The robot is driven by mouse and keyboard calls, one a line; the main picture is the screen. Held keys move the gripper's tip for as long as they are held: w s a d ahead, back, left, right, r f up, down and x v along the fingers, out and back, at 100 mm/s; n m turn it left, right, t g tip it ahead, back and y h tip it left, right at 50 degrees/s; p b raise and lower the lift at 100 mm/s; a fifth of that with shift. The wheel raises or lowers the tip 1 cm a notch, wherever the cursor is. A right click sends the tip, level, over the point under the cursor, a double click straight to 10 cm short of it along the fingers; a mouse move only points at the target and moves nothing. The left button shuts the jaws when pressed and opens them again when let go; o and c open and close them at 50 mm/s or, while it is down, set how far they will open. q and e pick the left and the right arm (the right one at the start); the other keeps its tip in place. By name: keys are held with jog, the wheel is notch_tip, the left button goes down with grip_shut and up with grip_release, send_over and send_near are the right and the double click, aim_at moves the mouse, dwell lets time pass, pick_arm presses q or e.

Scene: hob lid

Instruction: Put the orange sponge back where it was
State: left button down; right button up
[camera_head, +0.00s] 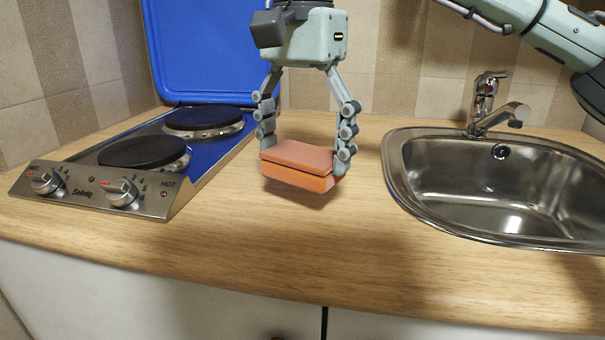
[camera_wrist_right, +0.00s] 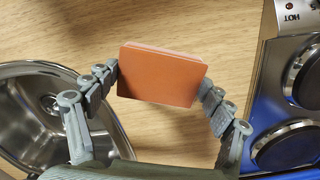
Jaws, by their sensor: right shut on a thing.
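The orange sponge (camera_head: 297,165) is a flat two-layer block, seen in the head view above the wooden counter between the hob and the sink. My right gripper (camera_head: 304,160) comes down from above and is shut on the sponge, one finger at each end. The right wrist view also shows the sponge (camera_wrist_right: 160,76) between the fingertips (camera_wrist_right: 160,80), with bare counter beyond it. A shadow lies on the counter below the sponge, which seems slightly raised; the exact gap is hard to tell. My left gripper does not show.
A two-plate hob (camera_head: 95,195) with front knobs stands at the left, its blue lid (camera_head: 205,45) raised against the tiled wall. A steel sink (camera_head: 450,185) with a tap (camera_head: 485,105) is at the right. The wooden counter (camera_head: 250,245) in front is clear.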

aim_at(303, 153)
notch_tip(303, 153, down, 4)
jog(key=shift+r, duration=0.2)
jog(key=shift+f, duration=0.1)
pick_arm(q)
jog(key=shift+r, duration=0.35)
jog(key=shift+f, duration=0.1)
pick_arm(e)
jog(key=shift+f, duration=0.1)
jog(key=o, duration=1.2)
jog(key=shift+c, duration=0.2)
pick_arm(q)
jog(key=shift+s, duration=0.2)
